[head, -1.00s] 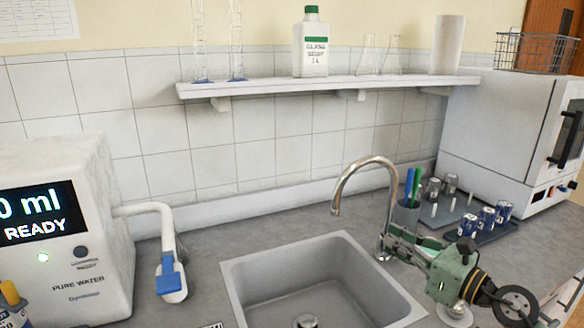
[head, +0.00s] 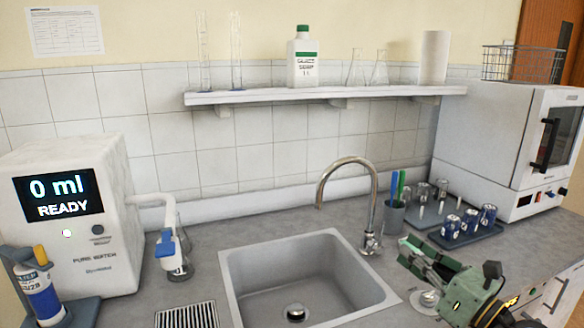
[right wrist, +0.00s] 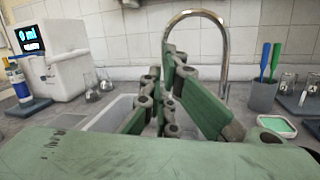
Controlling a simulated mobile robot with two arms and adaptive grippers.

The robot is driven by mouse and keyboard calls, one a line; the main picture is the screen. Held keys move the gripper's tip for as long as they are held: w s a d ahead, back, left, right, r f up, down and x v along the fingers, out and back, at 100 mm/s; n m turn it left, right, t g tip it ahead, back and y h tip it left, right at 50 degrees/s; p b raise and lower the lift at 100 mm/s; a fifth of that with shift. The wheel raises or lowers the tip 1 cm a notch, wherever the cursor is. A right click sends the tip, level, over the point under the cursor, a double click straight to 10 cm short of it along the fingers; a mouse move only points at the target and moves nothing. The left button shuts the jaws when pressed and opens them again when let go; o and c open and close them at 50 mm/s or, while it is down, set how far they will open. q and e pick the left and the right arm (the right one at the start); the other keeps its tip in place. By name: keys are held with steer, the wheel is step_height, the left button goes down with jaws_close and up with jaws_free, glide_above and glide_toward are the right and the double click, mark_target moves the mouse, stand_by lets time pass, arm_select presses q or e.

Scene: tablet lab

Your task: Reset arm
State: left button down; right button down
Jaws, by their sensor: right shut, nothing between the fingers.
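My right gripper (head: 422,258) is green and comes in from the lower right of the head view, over the counter to the right of the sink. It is shut and empty. In the right wrist view its green fingers (right wrist: 172,98) fill the middle, with the sink and tap behind them. My left gripper is in neither view.
The sink (head: 300,280) is in the middle of the counter, with a curved tap (head: 370,200) behind its right side. A pen cup (head: 394,217) and a tray (head: 466,236) of small jars are at the right. A water dispenser (head: 75,225) and blue bottle (head: 40,292) stand left.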

steer(key=s+d+f+m+h, duration=0.45)
steer(key=f+m+h, duration=0.3)
steer(key=m, duration=0.75)
steer(key=s+d+f+m+h, duration=0.5)
steer(key=m+h, duration=0.3)
steer(key=m, duration=0.7)
steer(key=s+a+f+m+g+y, duration=0.1)
steer(key=s+a+f+m+g, duration=0.25)
steer(key=s+f, duration=0.3)
steer(key=s+a+f+m+g+y, duration=0.1)
steer(key=s+a+f+m+g, duration=0.1)
steer(key=s+f+g, duration=0.4)
steer(key=s+a+f+m+g+y, duration=0.1)
steer(key=s+a+f+g+y, duration=0.1)
steer(key=s+a+f, duration=0.3)
steer(key=s+a+f+m+g+y, duration=0.1)
steer(key=s+a+m+g, duration=0.15)
steer(key=s, duration=0.55)
step_height(320, 180, down, 28)
steer(key=s+n, duration=0.1)
steer(key=s, duration=0.1)
steer(key=s+d+f+g, duration=0.1)
steer(key=s+d+f, duration=0.1)
steer(key=s+f, duration=1.2)
steer(key=shift+s+d+f, duration=0.15)
steer(key=shift+s+f, duration=0.25)
steer(key=shift+s, duration=0.65)
